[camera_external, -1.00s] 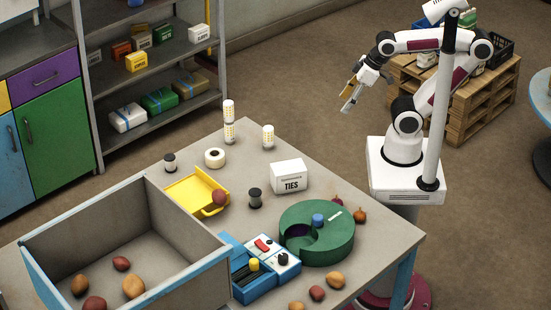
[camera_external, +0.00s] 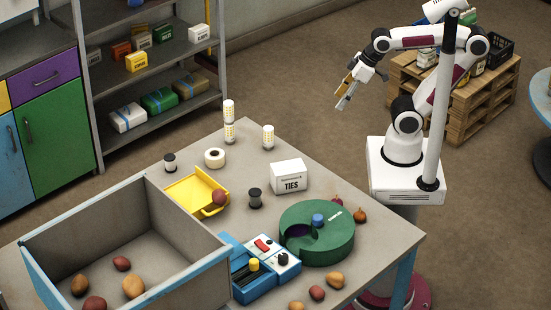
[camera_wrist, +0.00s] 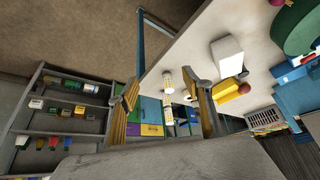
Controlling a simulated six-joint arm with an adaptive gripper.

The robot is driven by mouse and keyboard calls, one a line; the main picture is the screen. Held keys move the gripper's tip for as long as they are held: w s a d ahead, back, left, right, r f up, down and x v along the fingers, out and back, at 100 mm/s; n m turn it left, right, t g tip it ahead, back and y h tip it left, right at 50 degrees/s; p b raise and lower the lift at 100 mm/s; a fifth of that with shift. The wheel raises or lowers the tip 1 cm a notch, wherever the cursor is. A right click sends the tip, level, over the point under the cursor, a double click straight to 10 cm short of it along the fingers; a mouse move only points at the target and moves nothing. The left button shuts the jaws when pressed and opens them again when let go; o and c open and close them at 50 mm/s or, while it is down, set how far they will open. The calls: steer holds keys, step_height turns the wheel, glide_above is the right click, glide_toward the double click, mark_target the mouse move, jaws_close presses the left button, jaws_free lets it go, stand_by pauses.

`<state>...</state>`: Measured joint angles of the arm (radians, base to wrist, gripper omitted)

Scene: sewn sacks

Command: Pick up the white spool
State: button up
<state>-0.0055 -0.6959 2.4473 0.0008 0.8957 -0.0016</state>
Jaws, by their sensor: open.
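The white spool (camera_external: 170,162), a small upright reel with dark end caps and a pale middle, stands on the grey table behind the big grey box. A dark spool (camera_external: 255,198) stands nearer the table's middle. My gripper (camera_external: 345,93) is open and empty in the air beyond the table's back right edge, far to the right of the white spool. In the wrist view the two fingers of my gripper (camera_wrist: 166,108) are spread apart, with the table beyond them. I cannot make out the white spool in the wrist view.
A white tape roll (camera_external: 215,158), a yellow scoop tray (camera_external: 180,187) and the tall-walled grey box (camera_external: 150,277) are near the white spool. White patterned cylinders (camera_external: 268,137), a TIES box (camera_external: 289,176) and a green drum (camera_external: 335,245) also stand on the table (camera_external: 320,165).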

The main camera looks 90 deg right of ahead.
steer(key=w+a+r, duration=0.1)
steer(key=w+r, duration=0.2)
steer(key=w, duration=0.5)
steer(key=w+a+r, duration=0.1)
steer(key=w+r, duration=0.2)
steer(key=w, duration=0.4)
steer(key=n+y, duration=0.1)
steer(key=n, duration=0.1)
glide_above(172, 156)
steer(key=s+d, duration=0.1)
steer(key=s, duration=0.2)
step_height(172, 156, down, 18)
steer(key=shift+w+a+f+t, duration=0.15)
steer(key=shift+t, duration=0.25)
steer(key=shift+f, duration=0.1)
steer(key=shift+x, duration=1.1)
